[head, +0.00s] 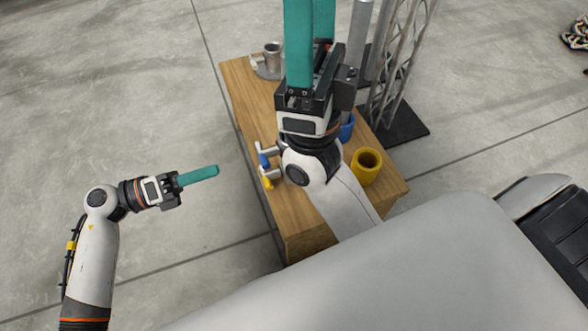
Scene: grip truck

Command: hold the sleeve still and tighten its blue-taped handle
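A blue-taped handle (263,159) sticks out over the left side of the wooden bench. A yellow-taped handle (267,183) is just below it in the picture. Both join grey metal parts, and the sleeve itself is mostly hidden behind my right arm. My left gripper (212,171) is left of the handles, clear of them and pointing toward the bench. Its teal fingers overlap, so their gap does not show. My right gripper (311,12) is raised over the bench, its teal fingers set apart, with their tips cut off by the picture's top edge.
A yellow cup-like holder (366,167) and a partly hidden blue one (347,129) are on the bench's right side. A metal cup-shaped fitting (272,55) is at the far end. A metal truss (399,65) stands right of the bench. Floor left of the bench is clear.

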